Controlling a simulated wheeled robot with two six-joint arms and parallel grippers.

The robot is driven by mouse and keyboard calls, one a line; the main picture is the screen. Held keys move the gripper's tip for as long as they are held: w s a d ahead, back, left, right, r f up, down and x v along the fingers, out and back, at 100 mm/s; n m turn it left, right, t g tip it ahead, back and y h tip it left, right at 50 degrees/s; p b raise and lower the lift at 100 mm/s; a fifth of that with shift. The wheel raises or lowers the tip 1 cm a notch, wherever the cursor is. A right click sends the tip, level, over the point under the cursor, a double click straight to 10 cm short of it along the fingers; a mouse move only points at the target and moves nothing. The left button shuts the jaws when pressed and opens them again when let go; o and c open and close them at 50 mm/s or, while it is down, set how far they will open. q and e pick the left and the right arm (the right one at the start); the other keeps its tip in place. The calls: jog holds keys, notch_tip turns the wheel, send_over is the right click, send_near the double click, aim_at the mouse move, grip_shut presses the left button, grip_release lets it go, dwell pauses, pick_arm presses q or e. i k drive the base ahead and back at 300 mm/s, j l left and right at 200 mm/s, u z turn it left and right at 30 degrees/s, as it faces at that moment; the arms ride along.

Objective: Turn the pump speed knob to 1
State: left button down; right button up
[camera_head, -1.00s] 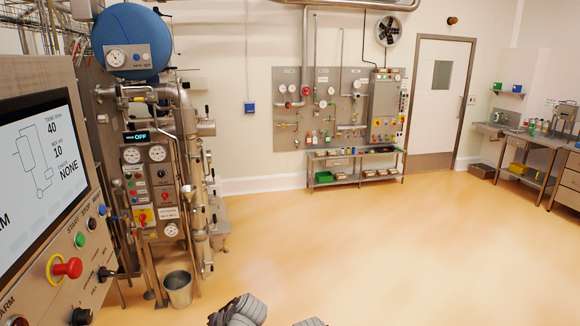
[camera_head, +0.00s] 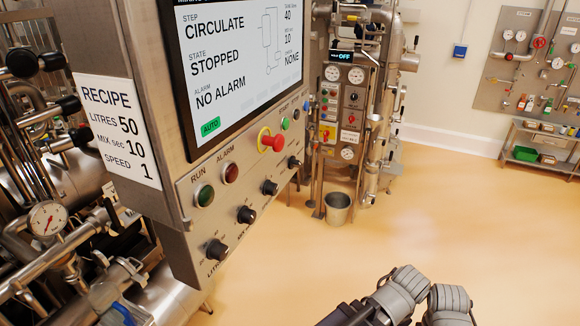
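The control panel (camera_head: 190,170) hangs at the left, tilted in view. Several black knobs sit along its lower face: a near knob (camera_head: 217,248) with a label that seems to read LITRES, a second knob (camera_head: 246,214), a third knob (camera_head: 270,187) and a far knob (camera_head: 293,162). The other labels and the pointer positions are too small to read, so I cannot tell which is the pump speed knob. Grey parts of my arms show at the bottom right, well away from the panel.
The screen (camera_head: 240,65) reads CIRCULATE, STOPPED, NO ALARM. A recipe card (camera_head: 120,130) reads litres 50, mix sec 10, speed 1. A red stop button (camera_head: 271,140) juts out. A bucket (camera_head: 338,209) stands by the machine. The floor (camera_head: 470,215) at right is clear.

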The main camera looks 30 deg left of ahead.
aim_at(271, 188)
jog(key=j+u, duration=0.2)
jog(key=u, duration=1.1)
jog(key=i+l, duration=0.05)
